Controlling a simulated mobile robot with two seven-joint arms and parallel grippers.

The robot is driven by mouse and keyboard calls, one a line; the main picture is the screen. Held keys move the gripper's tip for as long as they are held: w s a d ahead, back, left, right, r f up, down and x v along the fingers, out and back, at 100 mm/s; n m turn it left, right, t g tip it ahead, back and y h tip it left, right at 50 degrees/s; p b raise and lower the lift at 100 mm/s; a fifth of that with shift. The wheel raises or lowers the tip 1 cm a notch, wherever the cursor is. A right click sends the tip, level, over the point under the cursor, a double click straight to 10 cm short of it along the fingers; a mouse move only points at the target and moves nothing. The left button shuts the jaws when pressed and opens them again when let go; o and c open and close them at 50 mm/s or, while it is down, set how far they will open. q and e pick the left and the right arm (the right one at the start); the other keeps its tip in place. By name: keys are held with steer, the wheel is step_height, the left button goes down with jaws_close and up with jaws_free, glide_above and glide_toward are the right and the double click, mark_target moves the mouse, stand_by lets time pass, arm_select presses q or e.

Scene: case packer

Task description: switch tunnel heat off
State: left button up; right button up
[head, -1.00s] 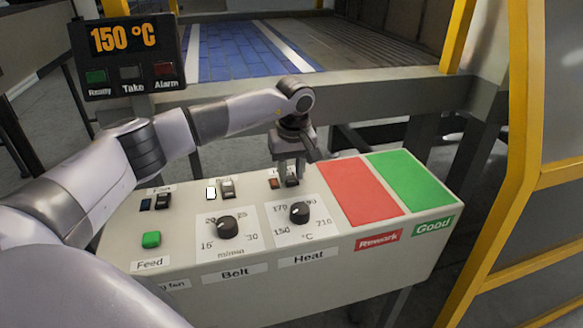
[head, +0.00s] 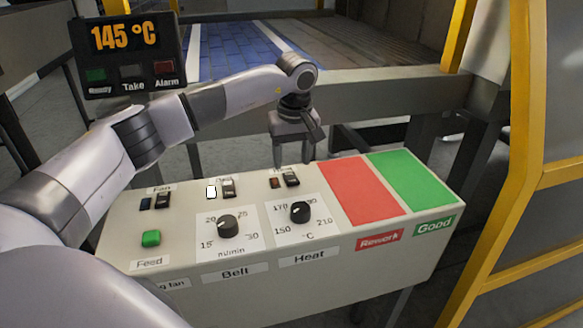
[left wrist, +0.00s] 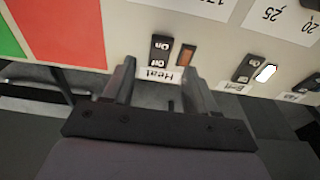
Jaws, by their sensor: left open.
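The heat switch (head: 291,179) is a small black rocker at the back of the control panel, above the heat dial (head: 300,212). A dim reddish-brown lamp (head: 275,183) sits beside it. In the left wrist view the rocker (left wrist: 160,48) shows On and Off marks, with the brown lamp (left wrist: 187,55) and the Heat label (left wrist: 160,75) close by. My left gripper (head: 294,163) is open and empty, just behind the switch, its fingers apart from it. In the left wrist view the fingers (left wrist: 160,85) flank the label. My right gripper is not in view.
The display (head: 128,55) reads 145 °C. The belt switch (head: 228,188) has a lit white lamp (head: 211,192); the fan switch (head: 162,200) and green feed button (head: 151,238) are left. Red rework (head: 360,190) and green good (head: 412,180) areas lie right. A yellow frame (head: 530,170) stands far right.

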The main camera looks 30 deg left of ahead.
mark_target(292, 181)
arm_select(q)
steer(key=shift+s+d+r, duration=0.15)
steer(key=shift+r, duration=1.45)
steer(key=shift+f, duration=0.1)
